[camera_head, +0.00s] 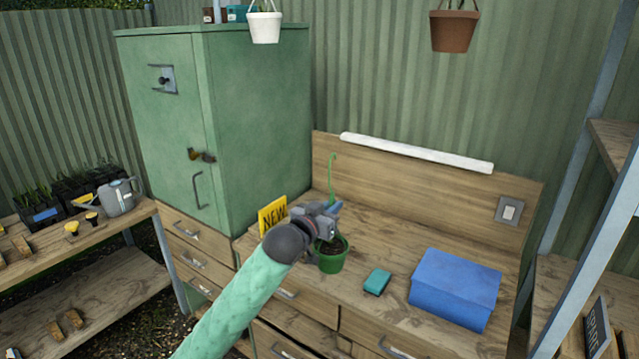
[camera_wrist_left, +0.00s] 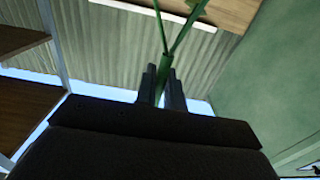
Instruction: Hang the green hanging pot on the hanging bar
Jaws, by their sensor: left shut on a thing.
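The green hanging pot (camera_head: 331,262) is at the workbench, upright, with dark soil inside and a thin green hanger (camera_head: 332,170) ending in a hook at the top. I cannot tell whether its base touches the bench. My left gripper (camera_head: 331,211) is above the pot, shut on the hanger's stem. In the left wrist view, the green stem (camera_wrist_left: 163,66) stands between the two dark fingers (camera_wrist_left: 162,86). The hanging bar is out of frame; a white pot (camera_head: 265,28) and a terracotta pot (camera_head: 453,32) hang at the top edge. My right gripper is not in view.
A blue box (camera_head: 455,288) and a teal block (camera_head: 377,281) lie on the bench right of the pot. A yellow "NEW" sign (camera_head: 272,214) stands left of it. A tall green cabinet (camera_head: 260,120) rises at left. The air above the bench is clear.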

